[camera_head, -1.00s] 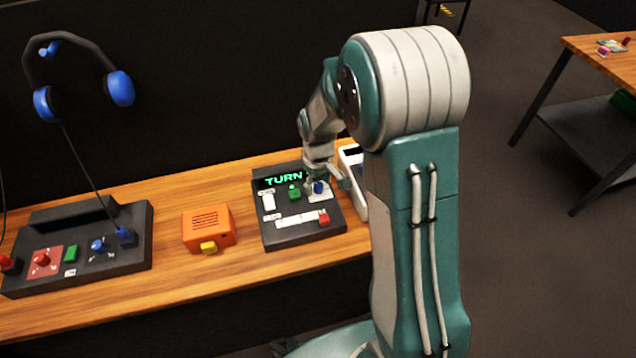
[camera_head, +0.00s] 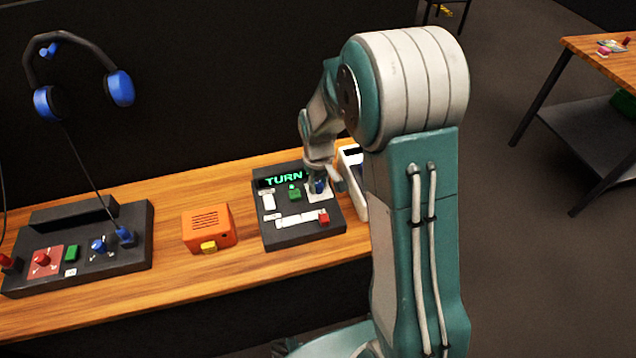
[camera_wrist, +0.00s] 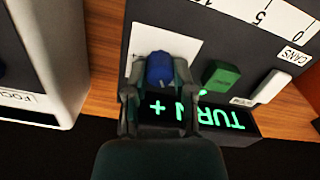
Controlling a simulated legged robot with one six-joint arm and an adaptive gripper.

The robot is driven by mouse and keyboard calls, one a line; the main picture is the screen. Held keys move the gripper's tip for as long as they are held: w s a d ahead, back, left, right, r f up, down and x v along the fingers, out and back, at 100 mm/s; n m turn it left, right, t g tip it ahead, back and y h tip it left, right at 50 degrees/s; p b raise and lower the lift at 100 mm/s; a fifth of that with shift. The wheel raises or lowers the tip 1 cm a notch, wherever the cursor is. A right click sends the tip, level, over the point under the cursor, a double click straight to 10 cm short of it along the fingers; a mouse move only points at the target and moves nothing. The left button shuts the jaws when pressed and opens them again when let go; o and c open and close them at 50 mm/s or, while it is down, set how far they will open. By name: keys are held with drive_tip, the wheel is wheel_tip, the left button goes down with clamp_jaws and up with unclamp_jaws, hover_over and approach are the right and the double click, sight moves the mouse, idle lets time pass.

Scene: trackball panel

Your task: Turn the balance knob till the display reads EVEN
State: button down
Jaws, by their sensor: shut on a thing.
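The balance knob is a blue knob on a white plate on the dark panel (camera_head: 285,238). In the head view the knob (camera_head: 319,186) is partly covered by my gripper (camera_head: 322,178). In the wrist view the blue knob (camera_wrist: 160,70) sits between the fingertips of my gripper (camera_wrist: 158,88), which is shut on it. The display (camera_head: 284,180) shows green letters reading TURN. In the wrist view the display (camera_wrist: 215,118) appears upside down, with TURN and a plus sign visible, partly hidden by my gripper.
An orange box (camera_head: 208,228) stands to the left. A white device (camera_head: 353,178) stands close on the right. Blue headphones (camera_head: 120,88) hang at the back left.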

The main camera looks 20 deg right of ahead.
sight(318, 184)
drive_tip(key=m, duration=0.5)
drive_tip(key=shift+s+f+m, duration=0.1)
drive_tip(key=shift+f+m, duration=0.05)
drive_tip(key=shift+m, duration=0.25)
idle(0.4)
drive_tip(key=shift+c, duration=2.3)
unclamp_jaws()
wheel_tip(318, 184, up, 12)
